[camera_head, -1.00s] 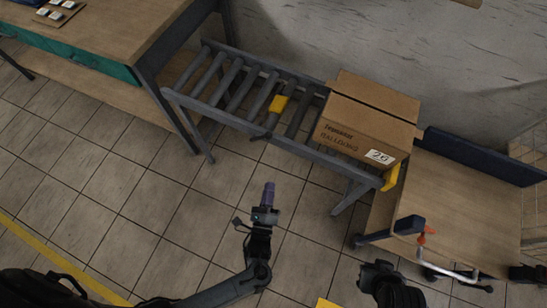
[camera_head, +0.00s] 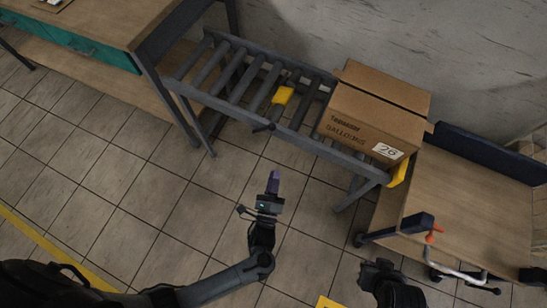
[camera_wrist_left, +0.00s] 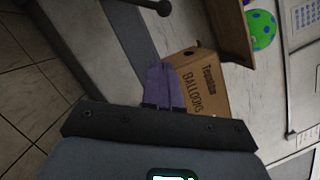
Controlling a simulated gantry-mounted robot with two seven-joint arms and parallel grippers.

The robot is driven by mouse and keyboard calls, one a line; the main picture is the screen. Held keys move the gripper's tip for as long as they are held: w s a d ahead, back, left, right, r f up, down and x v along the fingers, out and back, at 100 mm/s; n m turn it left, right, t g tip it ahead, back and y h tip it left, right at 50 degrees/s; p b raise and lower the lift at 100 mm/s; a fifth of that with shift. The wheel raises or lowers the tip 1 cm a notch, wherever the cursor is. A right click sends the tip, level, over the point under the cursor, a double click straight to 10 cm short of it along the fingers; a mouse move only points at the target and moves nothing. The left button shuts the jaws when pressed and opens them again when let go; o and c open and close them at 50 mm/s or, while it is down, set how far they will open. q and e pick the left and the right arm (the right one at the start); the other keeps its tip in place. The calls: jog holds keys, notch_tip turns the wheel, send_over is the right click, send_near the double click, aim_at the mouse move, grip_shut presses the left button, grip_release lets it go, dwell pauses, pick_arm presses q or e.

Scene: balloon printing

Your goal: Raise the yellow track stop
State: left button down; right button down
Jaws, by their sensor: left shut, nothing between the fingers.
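A yellow block (camera_head: 283,95) sits among the rollers of the grey roller track (camera_head: 318,147). A dark lever (camera_head: 263,128) sticks out of the track's near side below it. A second yellow part (camera_head: 399,172) shows at the track's right end, partly hidden by the box. My left gripper (camera_head: 273,181) is shut and empty, with purple fingers, in front of the track and apart from it. Its fingers also show in the left wrist view (camera_wrist_left: 163,84). A dark rod with a round knob (camera_wrist_left: 164,8) shows at that view's top. My right gripper (camera_head: 378,270) is at the lower right; its jaws are unclear.
A cardboard balloon box (camera_head: 361,137) rests on the right part of the track. A wooden-topped cart (camera_head: 470,205) with a red-tipped handle stands to the right. A wooden table (camera_head: 95,18) stands at the left. The tiled floor before the track is clear.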

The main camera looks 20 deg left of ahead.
pick_arm(q)
jog(key=a+r+b+x, duration=0.1)
jog(key=a+b+x, duration=0.1)
jog(key=x, duration=0.9)
jog(key=shift+a+r, duration=0.15)
jog(key=shift+r, duration=0.25)
jog(key=shift+a, duration=0.1)
